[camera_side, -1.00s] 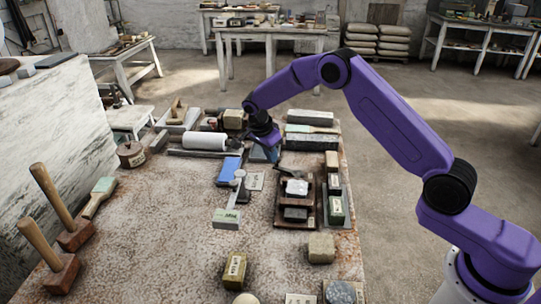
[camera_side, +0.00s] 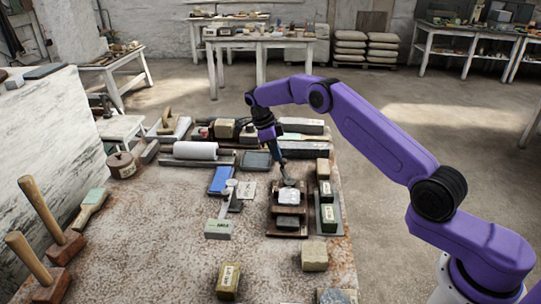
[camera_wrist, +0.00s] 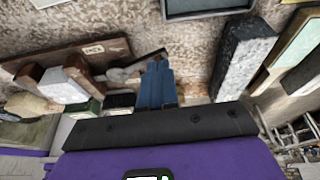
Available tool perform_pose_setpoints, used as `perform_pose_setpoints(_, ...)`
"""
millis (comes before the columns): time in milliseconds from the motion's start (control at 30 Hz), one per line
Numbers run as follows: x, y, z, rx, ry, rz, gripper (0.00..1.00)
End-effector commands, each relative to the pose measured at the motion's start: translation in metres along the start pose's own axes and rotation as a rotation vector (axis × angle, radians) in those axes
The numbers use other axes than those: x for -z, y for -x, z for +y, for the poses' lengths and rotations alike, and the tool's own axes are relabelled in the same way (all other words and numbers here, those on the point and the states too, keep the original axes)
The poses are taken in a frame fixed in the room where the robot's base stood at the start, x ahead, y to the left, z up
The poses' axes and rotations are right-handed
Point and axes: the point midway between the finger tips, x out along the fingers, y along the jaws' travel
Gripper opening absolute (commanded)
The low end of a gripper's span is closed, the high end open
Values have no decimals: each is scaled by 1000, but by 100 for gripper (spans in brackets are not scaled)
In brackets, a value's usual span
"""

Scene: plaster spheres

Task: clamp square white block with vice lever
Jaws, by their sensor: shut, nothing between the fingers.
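The square white block (camera_side: 289,196) sits in the brown wooden vice (camera_side: 278,213) at the right of the table; in the wrist view the white block (camera_wrist: 62,86) is left of my fingers. A grey metal lever (camera_side: 289,182) is at the vice's far end, just behind the block. In the wrist view the lever (camera_wrist: 122,75) reaches right, to my fingertips. My gripper (camera_side: 285,174) points down at the lever, its blue fingers (camera_wrist: 156,68) shut and empty. The fingertips are right beside or against the lever; I cannot tell if they touch.
Labelled stones (camera_side: 329,214) stand close right of the vice. A blue box (camera_side: 221,180) and a grey-green block (camera_side: 219,228) lie to the left.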

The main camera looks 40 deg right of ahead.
Motion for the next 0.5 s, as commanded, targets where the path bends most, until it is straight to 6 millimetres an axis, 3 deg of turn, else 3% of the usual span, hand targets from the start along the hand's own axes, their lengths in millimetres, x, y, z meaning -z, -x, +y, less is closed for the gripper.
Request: perform_pose_setpoints(500,18,-8,-8,-2,8,5,0)
